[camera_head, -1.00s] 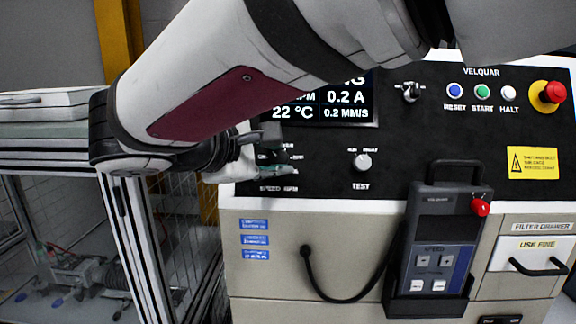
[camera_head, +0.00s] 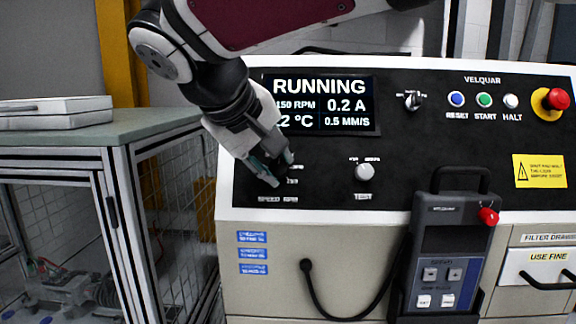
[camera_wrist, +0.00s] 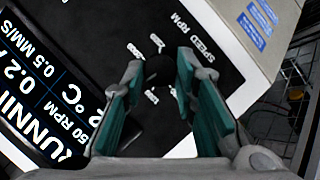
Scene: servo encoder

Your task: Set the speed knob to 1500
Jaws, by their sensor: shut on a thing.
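My gripper (camera_head: 275,172) is at the lower left of the black panel, over the dial marked SPEED RPM (camera_head: 277,199). In the wrist view its teal fingers (camera_wrist: 158,80) are shut on the dark speed knob (camera_wrist: 158,70), with white scale marks around it. The knob is hidden by the fingers in the head view, and its pointer cannot be made out. The display (camera_head: 345,108) reads RUNNING, 0.2 A and 0.5 MM/S. Its RPM line shows 150, with the left end perhaps covered by my wrist.
A white TEST knob (camera_head: 365,172) sits to the right of my gripper. A selector switch (camera_head: 413,101), coloured buttons (camera_head: 484,100) and a red emergency stop (camera_head: 556,99) lie further right. A pendant (camera_head: 444,250) hangs below. A caged table (camera_head: 150,125) stands at left.

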